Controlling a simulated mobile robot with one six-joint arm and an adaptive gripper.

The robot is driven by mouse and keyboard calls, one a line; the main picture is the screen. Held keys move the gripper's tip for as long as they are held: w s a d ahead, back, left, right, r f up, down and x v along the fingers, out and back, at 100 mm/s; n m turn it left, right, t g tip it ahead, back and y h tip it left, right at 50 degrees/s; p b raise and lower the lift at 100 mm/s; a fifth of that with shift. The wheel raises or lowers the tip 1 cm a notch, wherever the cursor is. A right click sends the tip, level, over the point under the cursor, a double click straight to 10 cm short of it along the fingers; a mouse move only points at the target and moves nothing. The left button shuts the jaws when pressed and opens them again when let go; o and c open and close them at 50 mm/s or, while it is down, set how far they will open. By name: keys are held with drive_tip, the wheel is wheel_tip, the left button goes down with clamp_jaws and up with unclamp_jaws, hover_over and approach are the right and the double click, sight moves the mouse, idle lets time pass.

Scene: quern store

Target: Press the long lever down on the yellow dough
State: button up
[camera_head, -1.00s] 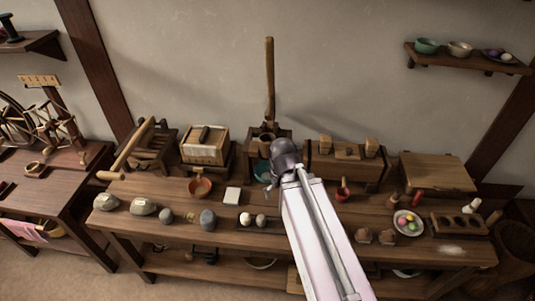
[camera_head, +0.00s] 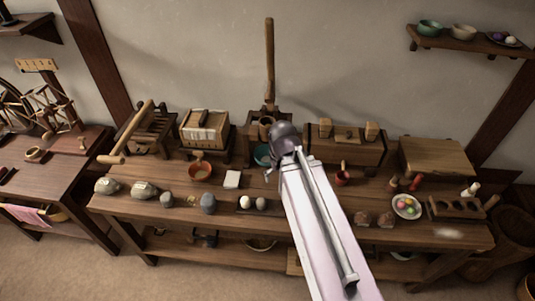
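A long wooden lever (camera_head: 270,62) stands upright from a dark wooden press (camera_head: 285,117) at the back middle of the bench. A short wooden cylinder (camera_head: 265,128) shows at the front of the press, and a teal bowl (camera_head: 262,155) sits below it. I cannot make out any yellow dough; the press's inside is hidden. My gripper (camera_head: 269,176) is in front of the press, well below the lever and apart from it. My wrist mostly hides it, so its opening cannot be told.
A slatted frame with a sloping handle (camera_head: 133,131) and a wooden box (camera_head: 204,128) stand left of the press. A long box (camera_head: 345,148) stands close on its right. Air above the bench is clear.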

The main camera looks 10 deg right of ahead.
drive_tip(key=shift+c, duration=0.2)
idle(0.3)
drive_tip(key=c, duration=1)
drive_tip(key=shift+w, duration=0.15)
clamp_jaws()
drive_tip(key=w+r+m+t+y+p, duration=0.15)
drive_tip(key=w+r+y+p, duration=0.3)
drive_tip(key=w+r, duration=0.45)
drive_tip(key=w+r+n+t+y+p, duration=0.1)
drive_tip(key=w+r+t+y+p, duration=0.35)
drive_tip(key=w, duration=0.75)
drive_tip(key=w+d+r+m+t+y+p, duration=0.1)
drive_tip(key=w+d+r+t+y+p, duration=0.1)
drive_tip(key=w+d+r, duration=0.4)
drive_tip(key=w+d+r+m+t+y+p, duration=0.2)
drive_tip(key=w+d+r, duration=0.5)
drive_tip(key=r, duration=0.7)
drive_tip(key=d+t+y, duration=0.1)
drive_tip(key=d+y, duration=0.1)
drive_tip(key=shift+w+d+r+t, duration=0.15)
drive_tip(key=shift+d+t, duration=0.15)
drive_tip(key=shift+d, duration=0.05)
